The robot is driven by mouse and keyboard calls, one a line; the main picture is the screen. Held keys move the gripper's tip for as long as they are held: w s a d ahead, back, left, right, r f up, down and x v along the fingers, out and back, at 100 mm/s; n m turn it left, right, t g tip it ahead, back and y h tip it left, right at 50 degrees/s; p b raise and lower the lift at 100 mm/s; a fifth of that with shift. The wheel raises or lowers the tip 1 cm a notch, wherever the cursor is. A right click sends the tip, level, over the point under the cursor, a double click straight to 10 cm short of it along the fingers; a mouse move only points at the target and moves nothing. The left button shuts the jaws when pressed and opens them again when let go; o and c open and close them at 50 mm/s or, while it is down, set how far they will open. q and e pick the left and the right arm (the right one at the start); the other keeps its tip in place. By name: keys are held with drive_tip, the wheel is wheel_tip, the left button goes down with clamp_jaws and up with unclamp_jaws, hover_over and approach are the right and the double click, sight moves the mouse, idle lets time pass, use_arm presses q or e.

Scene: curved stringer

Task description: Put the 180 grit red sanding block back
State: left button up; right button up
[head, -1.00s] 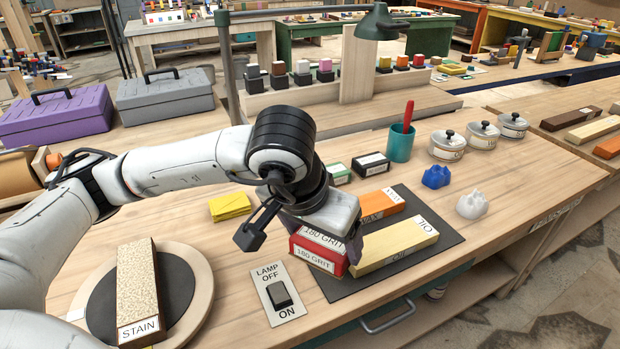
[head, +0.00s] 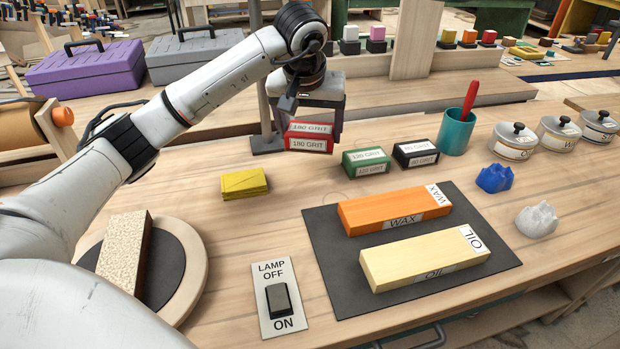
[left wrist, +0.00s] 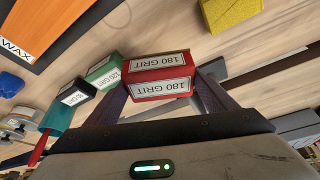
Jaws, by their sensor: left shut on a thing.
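The red 180 grit sanding block (head: 309,137) is held between the fingers of my left gripper (head: 318,128), left of the green block. It also shows between the fingers in the left wrist view (left wrist: 159,76), with its 180 GRIT labels readable. I cannot tell whether it touches the bench top. The green 120 grit block (head: 366,161) and a black grit block (head: 415,153) stand in a row to its right. My right gripper is not in view.
A dark mat (head: 325,245) in front holds an orange WAX block (head: 395,210) and a pale OIL block (head: 425,260). Yellow sheets (head: 244,183) lie to the left. A teal cup (head: 456,132) stands right of the black block. A lamp switch plate (head: 278,299) is at the front.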

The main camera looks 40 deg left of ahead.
sight(308, 144)
use_arm(q)
wheel_tip(308, 144, down, 9)
idle(0.4)
drive_tip(key=shift+f+b, duration=0.15)
drive_tip(key=shift+b, duration=0.15)
drive_tip(key=o, duration=1)
drive_tip(key=shift+s+r, duration=0.1)
drive_tip(key=shift+r, duration=0.5)
drive_tip(key=p+v, duration=0.1)
drive_tip(key=v, duration=1)
drive_tip(key=shift+s+d, duration=0.1)
